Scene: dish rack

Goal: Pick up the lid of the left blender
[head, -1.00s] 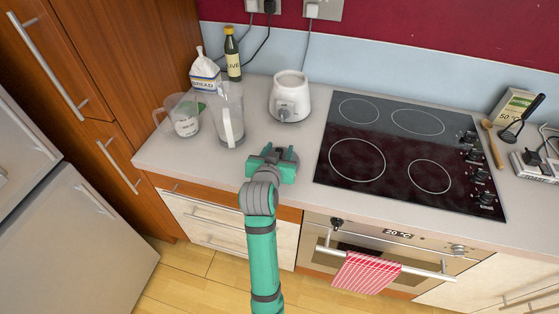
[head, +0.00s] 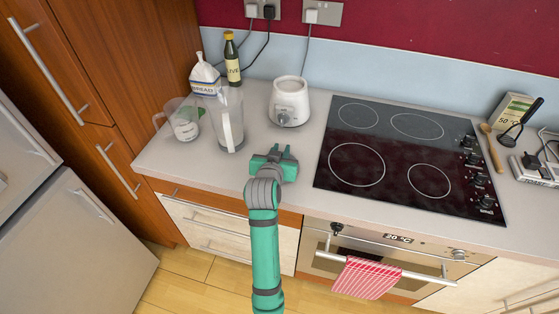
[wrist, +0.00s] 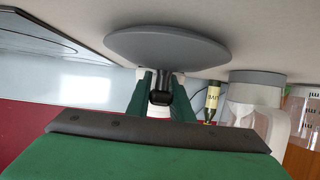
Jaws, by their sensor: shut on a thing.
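My gripper (head: 281,149) is over the counter, in front of the white blender base (head: 289,101). In the wrist view, which is upside down, my gripper (wrist: 162,96) is shut on the black knob of a grey round lid (wrist: 170,42). The lid is hidden or not distinguishable in the head view. I cannot tell whether it touches the counter. The clear blender jug (head: 227,116) stands on the counter to the left of the base. It also shows at the right of the wrist view (wrist: 252,118).
A measuring jug (head: 184,125), a bread flour bag (head: 204,75) and a dark bottle (head: 232,60) stand at the left. The black hob (head: 400,150) lies to the right of my gripper. Bare counter (head: 220,165) lies left of my gripper.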

